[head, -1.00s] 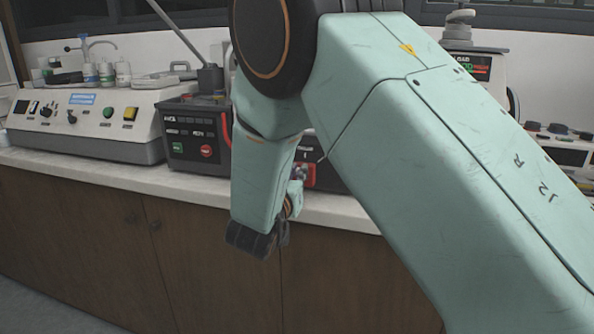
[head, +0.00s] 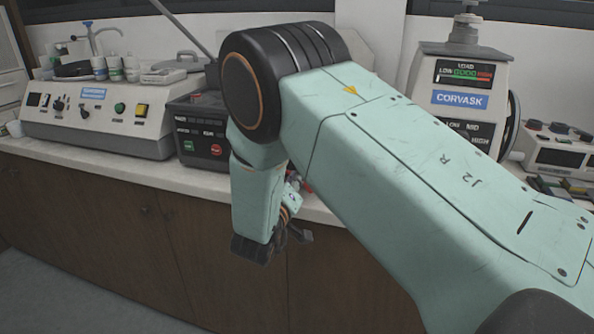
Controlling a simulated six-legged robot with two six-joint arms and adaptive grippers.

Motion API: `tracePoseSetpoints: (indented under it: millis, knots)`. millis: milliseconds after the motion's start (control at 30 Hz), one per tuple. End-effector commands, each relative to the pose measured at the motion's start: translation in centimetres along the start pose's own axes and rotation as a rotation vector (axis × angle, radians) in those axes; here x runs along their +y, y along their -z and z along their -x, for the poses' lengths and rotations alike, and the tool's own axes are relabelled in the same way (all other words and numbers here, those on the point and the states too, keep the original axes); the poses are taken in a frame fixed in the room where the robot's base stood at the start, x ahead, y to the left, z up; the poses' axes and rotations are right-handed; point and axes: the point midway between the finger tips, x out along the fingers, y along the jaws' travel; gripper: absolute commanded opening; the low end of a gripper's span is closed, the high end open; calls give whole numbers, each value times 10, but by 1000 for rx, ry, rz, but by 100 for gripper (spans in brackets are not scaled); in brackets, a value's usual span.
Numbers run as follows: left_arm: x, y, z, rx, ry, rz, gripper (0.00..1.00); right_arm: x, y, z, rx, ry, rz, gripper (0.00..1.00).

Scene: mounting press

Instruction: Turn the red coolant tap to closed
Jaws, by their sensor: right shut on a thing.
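My right gripper (head: 301,183) is at the front edge of the counter, mostly hidden behind my own forearm and wrist. It is shut on the red coolant tap (head: 306,187), of which only a small red bit shows beside the wrist. The tap's body, the angle of its handle and the fingertips' contact cannot be made out. My left gripper is not in view.
A black control box (head: 203,152) with green and red buttons stands left of my arm. A grey console (head: 100,123) is farther left. The CORVASK machine (head: 457,98) stands at right on the counter (head: 195,180). Wooden cabinets (head: 110,210) are below.

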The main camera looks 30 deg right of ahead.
Motion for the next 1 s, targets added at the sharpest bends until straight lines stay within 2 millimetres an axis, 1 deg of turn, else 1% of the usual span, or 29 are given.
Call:
tracePoseSetpoints:
  millis: [33,200,667,700,933,1000]
  knots:
    - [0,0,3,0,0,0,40,1,3,0,5,-3,12,0]
    - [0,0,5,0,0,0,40,0,3,-1,6,-3,46,0]
    - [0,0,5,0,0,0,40,-1,3,-1,7,-3,55,0]
    - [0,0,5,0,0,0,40,-1,3,-1,7,-3,55,13]
    - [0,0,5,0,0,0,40,-1,2,0,4,-2,56,33]
    - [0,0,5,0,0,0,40,-1,1,0,3,-1,57,34]
